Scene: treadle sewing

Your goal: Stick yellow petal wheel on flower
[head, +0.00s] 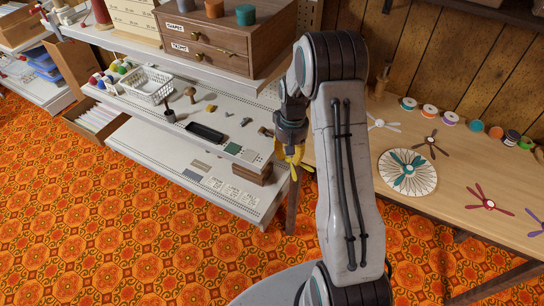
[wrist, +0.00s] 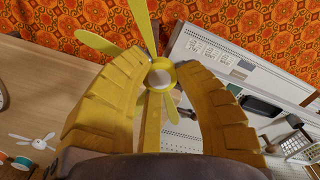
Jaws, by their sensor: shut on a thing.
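My gripper (head: 293,160), with yellow fingers, hangs in front of the white shelves, left of the wooden table. In the wrist view my gripper (wrist: 161,70) is shut on the yellow petal wheel (wrist: 98,43) at its pale round hub, with long petals sticking out between and beyond the fingers. In the head view wheel and fingers blend in colour, and my arm partly blocks the view. The flower, a round pale pleated disc (head: 426,188) with a teal petal wheel (head: 408,167) on it, lies on the table to the right, apart from my gripper.
On the table (head: 455,235) lie a white petal wheel (head: 383,125), a dark brown one (head: 432,143) and a red one (head: 487,203). Several coloured spools (head: 447,117) line its back. White shelves (head: 135,135) with a wire basket (head: 150,86) stand left. Patterned carpet is open below.

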